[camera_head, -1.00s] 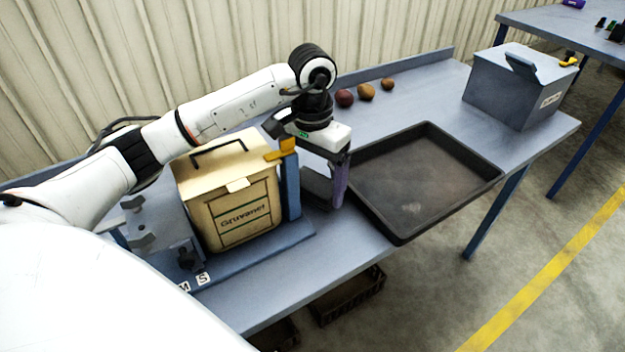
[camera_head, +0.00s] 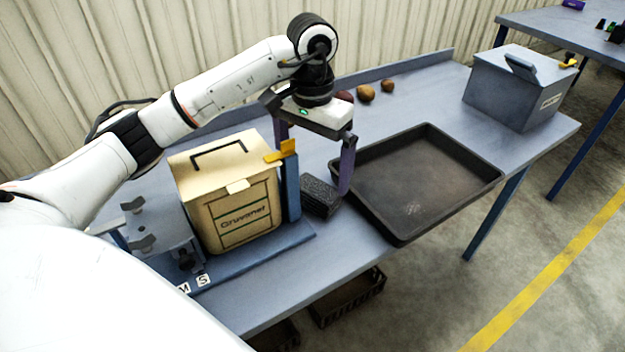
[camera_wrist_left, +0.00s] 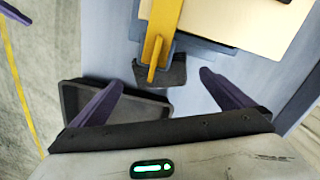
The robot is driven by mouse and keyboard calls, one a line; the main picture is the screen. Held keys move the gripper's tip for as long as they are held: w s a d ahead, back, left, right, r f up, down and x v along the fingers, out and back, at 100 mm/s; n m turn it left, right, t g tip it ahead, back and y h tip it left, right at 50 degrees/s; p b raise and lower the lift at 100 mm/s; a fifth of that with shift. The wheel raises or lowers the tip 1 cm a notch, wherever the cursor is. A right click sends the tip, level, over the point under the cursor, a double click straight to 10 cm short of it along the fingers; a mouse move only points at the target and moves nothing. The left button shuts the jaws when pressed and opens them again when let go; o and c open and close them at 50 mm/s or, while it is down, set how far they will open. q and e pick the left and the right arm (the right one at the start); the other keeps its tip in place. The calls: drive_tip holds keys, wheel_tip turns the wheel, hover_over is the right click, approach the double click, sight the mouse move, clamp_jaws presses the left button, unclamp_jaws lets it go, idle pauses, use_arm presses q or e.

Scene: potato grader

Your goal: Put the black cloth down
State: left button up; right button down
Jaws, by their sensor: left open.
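The black cloth (camera_head: 320,196), a dark folded bundle, lies on the grey bench between the cream box and the black tray. It also shows in the left wrist view (camera_wrist_left: 176,74), partly hidden behind a yellow tab. My left gripper (camera_head: 315,167) is open and empty above the cloth, its purple fingers apart. In the left wrist view its fingers (camera_wrist_left: 161,82) stand wide on either side of the cloth, clear of it.
The cream box (camera_head: 228,190) stands in a blue fixture (camera_head: 291,185) with a yellow tab (camera_head: 281,152). The empty black tray (camera_head: 410,185) is right of the cloth. Several potatoes (camera_head: 365,93) lie behind. A grey lidded bin (camera_head: 515,90) stands at the bench's right end.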

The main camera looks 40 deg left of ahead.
sight(313, 189)
use_arm(q)
wheel_tip(313, 189, up, 8)
drive_tip(key=shift+f, duration=0.15)
idle(0.6)
wheel_tip(313, 189, down, 13)
drive_tip(key=shift+f+b, duration=0.3)
drive_tip(key=shift+b, duration=0.2)
drive_tip(key=shift+r+p, duration=0.55)
drive_tip(key=shift+r, duration=0.1)
